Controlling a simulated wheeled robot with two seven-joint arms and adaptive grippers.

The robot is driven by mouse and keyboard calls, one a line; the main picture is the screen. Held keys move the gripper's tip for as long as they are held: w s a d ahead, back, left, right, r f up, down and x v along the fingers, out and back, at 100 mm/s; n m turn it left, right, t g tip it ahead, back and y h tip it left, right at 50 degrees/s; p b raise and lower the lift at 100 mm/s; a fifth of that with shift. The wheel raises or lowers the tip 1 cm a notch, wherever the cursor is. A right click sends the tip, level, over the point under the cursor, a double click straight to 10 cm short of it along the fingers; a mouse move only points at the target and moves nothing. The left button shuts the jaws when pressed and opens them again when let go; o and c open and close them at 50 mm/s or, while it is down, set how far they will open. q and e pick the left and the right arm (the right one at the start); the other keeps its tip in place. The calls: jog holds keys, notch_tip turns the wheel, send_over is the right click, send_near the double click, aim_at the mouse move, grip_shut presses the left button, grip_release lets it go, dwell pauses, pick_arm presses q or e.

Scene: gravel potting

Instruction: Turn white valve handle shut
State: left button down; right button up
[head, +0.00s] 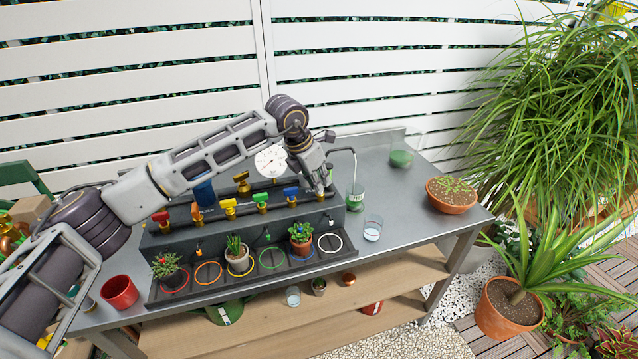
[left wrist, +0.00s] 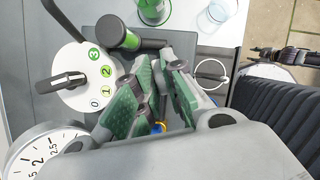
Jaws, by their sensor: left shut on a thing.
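The row of coloured valve handles runs along the dark manifold (head: 290,222) in the head view, including a green handle (head: 261,197) and a blue handle (head: 291,192). My left gripper (head: 322,188) is at the row's right end, past the blue handle, pointing down. Its green-padded fingers also show in the left wrist view (left wrist: 152,82). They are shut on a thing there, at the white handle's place. The white handle itself is hidden by the fingers, so its angle cannot be told. My right gripper is not in view.
A round gauge (head: 268,160) and a dial with numbers (left wrist: 85,75) are close to my left gripper. A glass with green contents (head: 355,198), another glass (head: 373,229) and a seedling bowl (head: 451,195) stand to the right. Potted plants stand on the black tray in front.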

pick_arm(q)
jog(key=shift+w+m+g+h, duration=0.1)
jog(key=shift+m+g+h, duration=0.45)
jog(key=shift+m, duration=1.45)
jog(key=c, duration=1.5)
grip_release()
jog(key=shift+a+r, duration=0.1)
jog(key=v, duration=1.1)
jog(key=shift+r, duration=0.45)
jog(key=shift+w, duration=0.1)
